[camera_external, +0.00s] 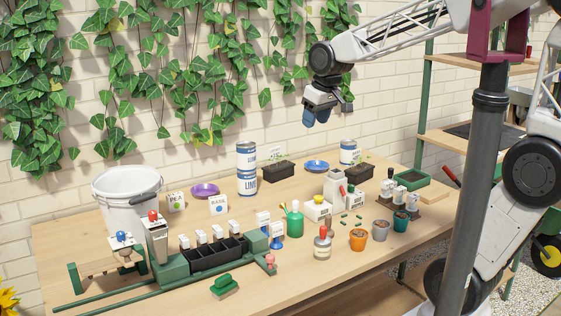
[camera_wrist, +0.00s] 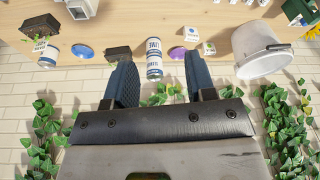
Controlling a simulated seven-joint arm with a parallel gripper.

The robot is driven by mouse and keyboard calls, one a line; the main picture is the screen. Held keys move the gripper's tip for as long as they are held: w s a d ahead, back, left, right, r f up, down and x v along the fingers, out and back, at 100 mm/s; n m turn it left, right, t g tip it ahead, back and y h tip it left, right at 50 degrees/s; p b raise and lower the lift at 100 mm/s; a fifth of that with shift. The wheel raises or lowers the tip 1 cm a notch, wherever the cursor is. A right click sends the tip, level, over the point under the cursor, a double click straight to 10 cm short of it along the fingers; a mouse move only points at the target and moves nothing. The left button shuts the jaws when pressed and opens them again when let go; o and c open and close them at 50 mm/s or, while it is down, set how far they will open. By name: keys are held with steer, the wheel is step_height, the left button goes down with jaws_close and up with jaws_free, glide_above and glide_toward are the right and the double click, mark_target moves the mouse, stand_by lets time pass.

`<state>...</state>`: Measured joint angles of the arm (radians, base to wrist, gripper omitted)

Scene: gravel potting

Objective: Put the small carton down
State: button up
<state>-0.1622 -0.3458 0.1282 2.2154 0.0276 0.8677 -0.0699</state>
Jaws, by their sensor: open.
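My gripper (camera_external: 318,112) is raised in the air above the back of the table, near the wall. In the wrist view its two blue fingers (camera_wrist: 162,85) are spread apart with nothing between them. Two small white cartons stand at the back of the table: one marked PEA (camera_external: 176,202) beside the bucket, and one with a blue mark (camera_external: 218,206) near the stacked cans. They also show in the wrist view, as one carton (camera_wrist: 191,32) and another (camera_wrist: 208,48). A taller white carton (camera_external: 333,187) stands mid-table. I cannot tell which carton the task means.
Stacked LIME cans (camera_external: 247,170), another can (camera_external: 348,153), a white bucket (camera_external: 128,196), a purple saucer (camera_external: 205,190) and a blue saucer (camera_external: 317,166) stand at the back. A green rack (camera_external: 175,270), bottles and small pots crowd the front. Ivy covers the wall behind.

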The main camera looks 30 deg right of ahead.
steer(key=s+d+f+m, duration=0.1)
steer(key=s+d+f, duration=0.2)
steer(key=s, duration=0.6)
steer(key=s+d+f+m+h, duration=0.1)
steer(key=s+d+f, duration=0.2)
steer(key=s, duration=0.7)
steer(key=d, duration=0.2)
steer(key=shift+s+d+m+g, duration=0.25)
steer(key=shift+d+m+g, duration=0.05)
steer(key=shift+d, duration=0.1)
steer(key=shift+o, duration=0.5)
steer(key=shift+w+r, duration=0.1)
